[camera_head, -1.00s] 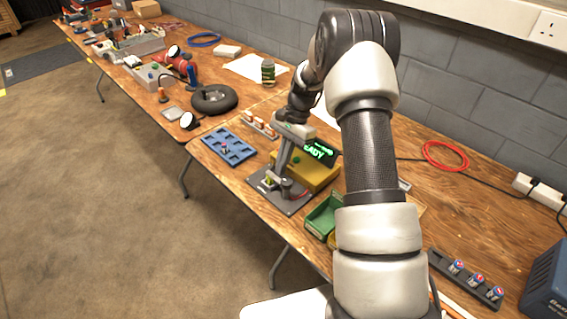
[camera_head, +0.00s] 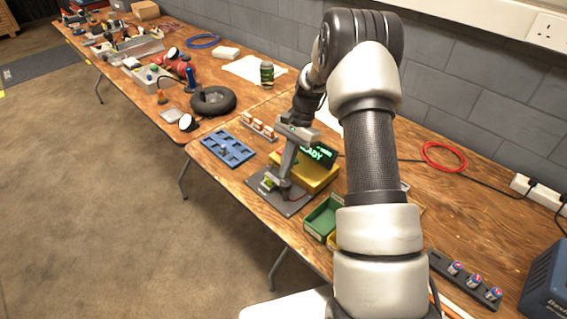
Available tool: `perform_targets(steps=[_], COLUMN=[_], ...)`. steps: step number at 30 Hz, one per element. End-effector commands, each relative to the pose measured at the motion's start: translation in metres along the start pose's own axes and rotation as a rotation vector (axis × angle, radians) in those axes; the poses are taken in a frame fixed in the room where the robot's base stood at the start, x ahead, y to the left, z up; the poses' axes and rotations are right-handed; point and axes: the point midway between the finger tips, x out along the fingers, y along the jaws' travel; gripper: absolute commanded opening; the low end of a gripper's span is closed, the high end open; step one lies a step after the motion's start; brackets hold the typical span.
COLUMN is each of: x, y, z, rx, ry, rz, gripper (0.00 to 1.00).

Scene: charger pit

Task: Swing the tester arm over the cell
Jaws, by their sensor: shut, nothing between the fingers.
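The tester is a yellow box (camera_head: 318,181) with a black display (camera_head: 319,155) showing green READY. In front of it is a dark grey base plate (camera_head: 288,206) carrying a small grey fixture with a yellow-green part (camera_head: 267,184). My gripper (camera_head: 284,180) points down over this plate, in front of the yellow box, and is shut and empty. Its tips are close to the fixture; I cannot tell whether they touch it. The tester arm and the cell are too small and partly hidden behind my gripper to make out clearly.
A blue tray (camera_head: 239,160) lies left of the plate, and a rack of orange-and-white pieces (camera_head: 259,129) behind it. A green bin (camera_head: 319,222) stands close at the right. A dark rack (camera_head: 437,262) with red-and-blue cells is at lower right. A red cable (camera_head: 444,157) lies near the wall.

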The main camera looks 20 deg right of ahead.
Motion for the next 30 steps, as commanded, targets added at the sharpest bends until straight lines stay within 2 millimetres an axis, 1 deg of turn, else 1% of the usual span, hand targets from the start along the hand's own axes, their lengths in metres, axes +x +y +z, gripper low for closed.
perform_targets(steps=[4,8,15,21,25,27,30], x=[-0.011,-0.034,-0.094,-0.139,-0.159,-0.166,-0.172], y=[-0.001,-0.001,-0.001,-0.001,-0.001,-0.001,-0.001], z=[0.000,0.000,0.000,0.000,0.000,0.000,0.000], rx=[0.000,-0.001,-0.001,0.000,0.001,0.001,0.001], ry=[0.002,0.004,0.004,0.002,0.002,0.002,0.000], rz=[-0.002,-0.004,-0.003,-0.002,-0.001,-0.001,0.000], gripper=[0.00,0.00,0.00,0.00,0.00,0.00,0.00])
